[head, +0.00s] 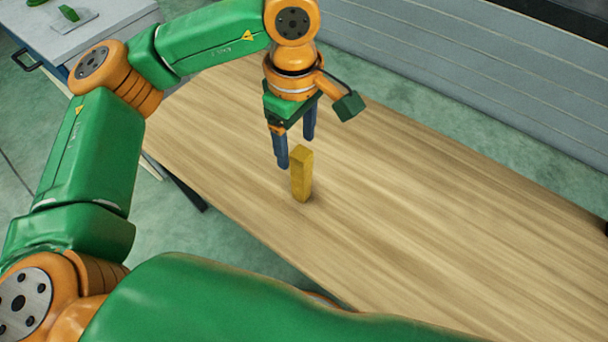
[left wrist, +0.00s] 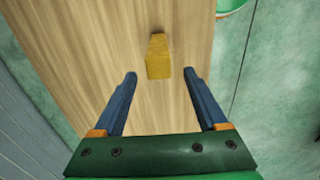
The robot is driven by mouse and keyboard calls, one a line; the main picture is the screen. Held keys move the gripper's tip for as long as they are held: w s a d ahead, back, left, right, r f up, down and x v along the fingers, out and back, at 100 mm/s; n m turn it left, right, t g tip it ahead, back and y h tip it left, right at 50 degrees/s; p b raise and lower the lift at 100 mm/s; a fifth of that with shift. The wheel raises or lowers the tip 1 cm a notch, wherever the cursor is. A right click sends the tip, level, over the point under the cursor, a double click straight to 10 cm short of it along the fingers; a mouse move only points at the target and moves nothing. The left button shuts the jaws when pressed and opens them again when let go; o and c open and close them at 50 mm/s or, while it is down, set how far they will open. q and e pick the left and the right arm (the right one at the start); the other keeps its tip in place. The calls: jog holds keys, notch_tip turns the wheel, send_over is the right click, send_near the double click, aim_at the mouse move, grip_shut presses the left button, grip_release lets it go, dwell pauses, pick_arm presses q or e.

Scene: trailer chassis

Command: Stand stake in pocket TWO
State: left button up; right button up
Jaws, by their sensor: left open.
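A yellow stake (head: 302,176) stands upright on the wooden surface, with nothing touching it that I can make out. My left gripper (head: 296,152) points down with its blue fingers apart, just behind and above the stake, and is empty. In the left wrist view the stake (left wrist: 158,56) shows just beyond the open fingertips, roughly centred between them. No pocket, TWO or other, can be made out in these frames. My right gripper is not in view.
The wooden surface (head: 430,210) is bare around the stake and to the right. A grey workbench (head: 85,30) with a small green object stands at the back left. A grey slatted panel (head: 470,80) runs behind. A small dark thing sits at the right edge.

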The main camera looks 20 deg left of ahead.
aim_at(301, 171)
pick_arm(q)
jog(key=f, duration=0.1)
jog(key=f+b, duration=0.1)
jog(key=shift+w+d+f, duration=0.15)
jog(key=shift+d+f, duration=0.2)
jog(key=shift+f, duration=0.05)
jog(key=f, duration=0.5)
jog(key=shift+s+f, duration=0.15)
jog(key=shift+s, duration=0.1)
jog(key=shift+d+f, duration=0.1)
jog(key=shift+f, duration=0.05)
jog(key=shift+c, duration=0.2)
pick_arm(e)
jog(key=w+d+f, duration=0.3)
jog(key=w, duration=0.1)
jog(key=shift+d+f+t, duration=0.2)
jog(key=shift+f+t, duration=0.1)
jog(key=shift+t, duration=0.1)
pick_arm(q)
grip_shut()
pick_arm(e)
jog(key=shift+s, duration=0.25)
